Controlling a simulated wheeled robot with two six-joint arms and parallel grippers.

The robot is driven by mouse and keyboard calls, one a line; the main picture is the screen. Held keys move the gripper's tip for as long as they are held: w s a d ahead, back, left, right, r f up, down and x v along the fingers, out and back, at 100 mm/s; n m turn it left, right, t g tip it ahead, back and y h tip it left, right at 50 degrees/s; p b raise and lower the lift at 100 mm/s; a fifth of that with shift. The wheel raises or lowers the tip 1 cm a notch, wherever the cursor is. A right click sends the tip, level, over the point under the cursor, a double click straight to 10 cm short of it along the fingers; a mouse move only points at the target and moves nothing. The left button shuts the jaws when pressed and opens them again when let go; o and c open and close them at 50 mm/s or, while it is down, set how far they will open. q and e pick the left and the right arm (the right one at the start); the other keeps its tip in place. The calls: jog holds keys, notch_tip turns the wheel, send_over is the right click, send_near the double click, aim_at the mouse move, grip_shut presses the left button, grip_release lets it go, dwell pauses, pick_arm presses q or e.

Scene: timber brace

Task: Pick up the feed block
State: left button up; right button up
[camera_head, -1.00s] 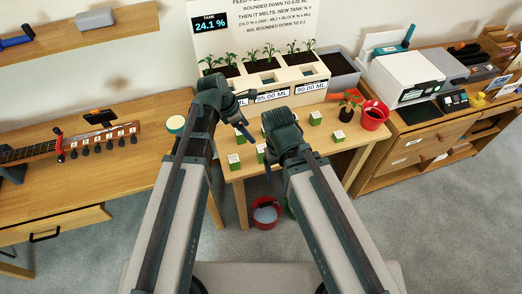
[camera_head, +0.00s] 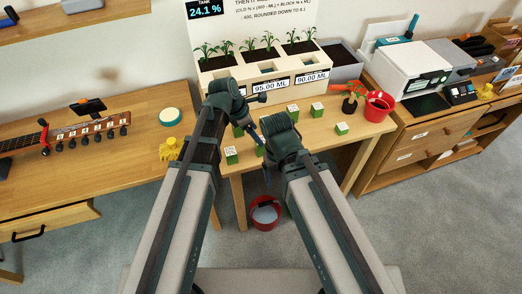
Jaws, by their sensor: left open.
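Several small green feed blocks with white printed tops stand on the wooden table under the planter. One block (camera_head: 231,156) is at the table's front left, one (camera_head: 292,111) is near the planter, one (camera_head: 317,110) is right of it, and one (camera_head: 341,129) is at the right. Others are partly hidden by my arms. My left gripper (camera_head: 253,134) is open and empty, pointing down and right above the blocks at the left. My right gripper (camera_head: 267,178) is mostly hidden behind its own wrist near the table's front edge; its jaws cannot be made out.
A cream planter (camera_head: 215,88) with seedlings and ML labels stands at the back. A red pot (camera_head: 379,105) and a small potted plant (camera_head: 351,102) stand at the right. A red bucket (camera_head: 264,213) is on the floor below the front edge. A yellow object (camera_head: 169,149) lies at the left.

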pick_arm(q)
jog(key=shift+s+b+x, duration=0.2)
jog(key=shift+b+x, duration=2.25)
jog(key=shift+x, duration=0.2)
jog(key=shift+r, duration=0.1)
jog(key=shift+c, duration=0.3)
grip_shut()
